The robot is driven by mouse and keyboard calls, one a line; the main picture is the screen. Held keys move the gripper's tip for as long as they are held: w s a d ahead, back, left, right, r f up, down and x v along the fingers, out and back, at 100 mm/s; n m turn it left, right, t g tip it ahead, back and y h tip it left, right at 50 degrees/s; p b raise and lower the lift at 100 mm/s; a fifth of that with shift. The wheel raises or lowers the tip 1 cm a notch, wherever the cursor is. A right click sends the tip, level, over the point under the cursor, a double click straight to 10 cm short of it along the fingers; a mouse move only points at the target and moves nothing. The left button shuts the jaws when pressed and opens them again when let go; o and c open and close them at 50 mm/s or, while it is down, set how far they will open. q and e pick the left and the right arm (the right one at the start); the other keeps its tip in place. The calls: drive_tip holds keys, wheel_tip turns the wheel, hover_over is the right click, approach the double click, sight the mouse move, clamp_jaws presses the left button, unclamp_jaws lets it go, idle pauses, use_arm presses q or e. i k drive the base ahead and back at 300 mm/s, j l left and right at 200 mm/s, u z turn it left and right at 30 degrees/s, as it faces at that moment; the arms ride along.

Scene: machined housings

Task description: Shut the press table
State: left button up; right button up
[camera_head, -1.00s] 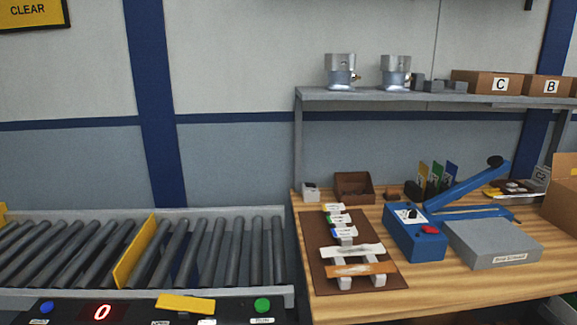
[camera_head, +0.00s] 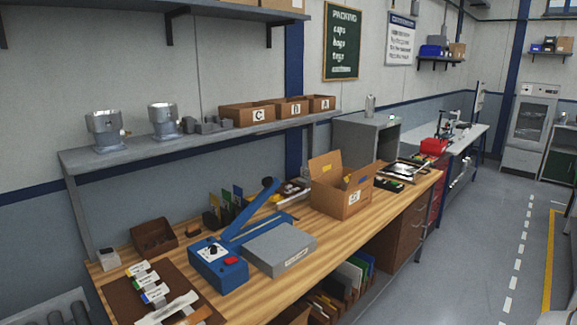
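Neither of my grippers is in view. I cannot tell for certain which thing is the press table. A blue bench device (camera_head: 219,266) with a dial and a red button stands on the wooden workbench (camera_head: 330,251). Its long blue lever arm (camera_head: 251,207) is raised, with a black knob at the end. A flat grey block (camera_head: 279,249) with a label on its front lies right beside the device. Farther back, a pale bench (camera_head: 468,138) carries a dark upright machine (camera_head: 443,123), too small to make out in detail.
An open cardboard box (camera_head: 341,194) stands mid-bench. A brown board (camera_head: 128,292) with labelled pieces lies at the near left. A grey shelf (camera_head: 200,138) above holds two metal housings and lettered bins. Red drawers (camera_head: 434,200) stand beyond. The grey floor (camera_head: 470,270) at right is open.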

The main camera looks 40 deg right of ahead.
sight(409, 172)
drive_tip(key=z, duration=2.2)
drive_tip(key=i+l+z, duration=0.25)
drive_tip(key=i, duration=0.7)
drive_tip(key=i+z, duration=0.3)
drive_tip(key=i, duration=0.7)
drive_tip(key=i+l+u, duration=0.1)
drive_tip(key=i+u, duration=0.2)
drive_tip(key=i+l+u, duration=0.2)
drive_tip(key=i+u, duration=0.15)
drive_tip(key=i, duration=0.15)
drive_tip(key=i+l+u, duration=0.6)
drive_tip(key=u, duration=0.15)
drive_tip(key=i+l+u, duration=0.65)
drive_tip(key=i, duration=0.15)
drive_tip(key=i+l+u, duration=0.1)
drive_tip(key=i, duration=0.2)
